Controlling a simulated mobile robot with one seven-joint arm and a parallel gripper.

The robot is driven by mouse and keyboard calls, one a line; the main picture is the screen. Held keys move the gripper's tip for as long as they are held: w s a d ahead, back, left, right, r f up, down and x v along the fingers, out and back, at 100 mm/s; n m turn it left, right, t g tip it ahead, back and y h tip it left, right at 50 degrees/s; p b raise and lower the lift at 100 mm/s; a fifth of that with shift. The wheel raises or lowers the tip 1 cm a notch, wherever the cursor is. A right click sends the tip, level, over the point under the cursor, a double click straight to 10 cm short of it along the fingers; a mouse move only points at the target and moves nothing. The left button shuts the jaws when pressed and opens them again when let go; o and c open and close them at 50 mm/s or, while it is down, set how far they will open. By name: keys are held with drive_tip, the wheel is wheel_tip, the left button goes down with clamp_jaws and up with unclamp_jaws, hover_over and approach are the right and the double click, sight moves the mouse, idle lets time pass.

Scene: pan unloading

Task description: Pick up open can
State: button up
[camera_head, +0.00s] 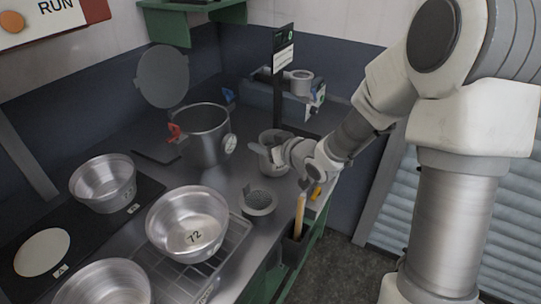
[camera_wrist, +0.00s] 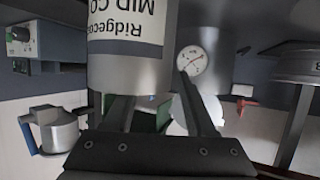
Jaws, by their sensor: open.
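A grey metal can (camera_head: 270,139) stands on the steel counter by the back divider, partly hidden by my gripper (camera_head: 267,154). In the wrist view a can (camera_wrist: 128,68) with a white upside-down label, reading in part "Ridgecoa… MID CO", looms large at the upper left, close to my fingers; it appears to be the same can. My gripper (camera_wrist: 158,98) is open, and one finger meets the can's outline in the picture. Whether it touches the can I cannot tell. The can's opening is not clearly visible.
Left of the can stands a tall pot (camera_head: 204,140) with a dial and red clip. A small grey cup (camera_head: 259,202) sits in front. Basin 72 (camera_head: 187,222) rests on a wire rack. A wooden handle (camera_head: 299,215) rises from a holder at the counter's right edge.

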clamp_jaws()
drive_tip(key=shift+r, duration=0.1)
idle(1.3)
